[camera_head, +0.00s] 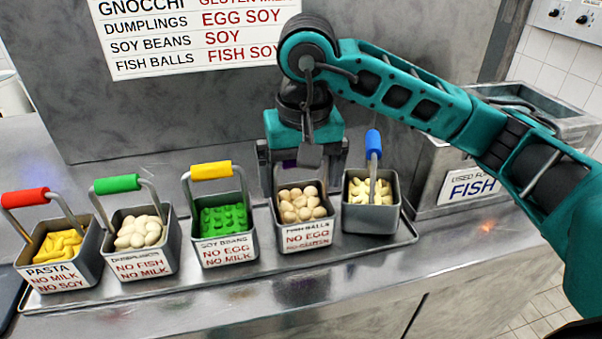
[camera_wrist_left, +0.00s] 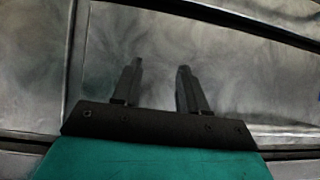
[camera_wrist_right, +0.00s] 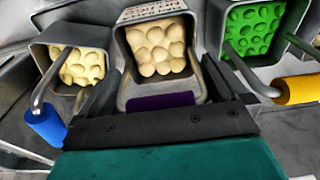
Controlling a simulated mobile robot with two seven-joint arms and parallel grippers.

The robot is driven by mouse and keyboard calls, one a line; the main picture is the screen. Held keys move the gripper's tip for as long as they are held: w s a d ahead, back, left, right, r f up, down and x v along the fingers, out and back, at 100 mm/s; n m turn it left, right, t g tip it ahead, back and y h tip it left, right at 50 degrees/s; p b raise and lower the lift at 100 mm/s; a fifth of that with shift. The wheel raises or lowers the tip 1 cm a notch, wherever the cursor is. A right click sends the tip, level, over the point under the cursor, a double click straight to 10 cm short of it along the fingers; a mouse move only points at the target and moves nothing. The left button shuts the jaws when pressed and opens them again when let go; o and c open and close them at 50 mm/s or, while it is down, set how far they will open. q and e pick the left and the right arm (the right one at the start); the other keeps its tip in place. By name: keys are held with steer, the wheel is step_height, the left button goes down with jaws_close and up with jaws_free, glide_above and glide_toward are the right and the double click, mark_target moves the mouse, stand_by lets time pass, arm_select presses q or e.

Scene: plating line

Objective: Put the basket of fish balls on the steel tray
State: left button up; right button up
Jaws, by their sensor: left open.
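The basket of fish balls (camera_head: 305,236) is a grey metal box with round beige balls, standing upright in a row of baskets. Its purple handle (camera_wrist_right: 160,101) shows in the right wrist view. My right gripper (camera_head: 303,165) is above the back of this basket, its fingers apart, one near each end of the handle. In the right wrist view the fish balls (camera_wrist_right: 157,48) lie just beyond the fingers. A long shallow steel tray (camera_head: 408,236) lies under the row. My left gripper (camera_wrist_left: 158,72) is open and empty over a grey metal surface; it is outside the head view.
Left of it stand the soy beans (camera_head: 226,254), dumplings (camera_head: 145,265) and pasta (camera_head: 62,275) baskets. An unlabelled basket (camera_head: 371,217) with a blue handle stands close on the right. A steel vat marked FISH (camera_head: 470,186) is further right. The front counter strip is clear.

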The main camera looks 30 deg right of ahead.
steer(key=shift+r, duration=0.1)
step_height(320, 180, up, 12)
steer(key=s+p, duration=0.1)
steer(key=p, duration=0.1)
steer(key=shift+s+a+p, duration=0.15)
steer(key=shift+s+p, duration=0.1)
steer(key=shift+p, duration=0.1)
stand_by(0.5)
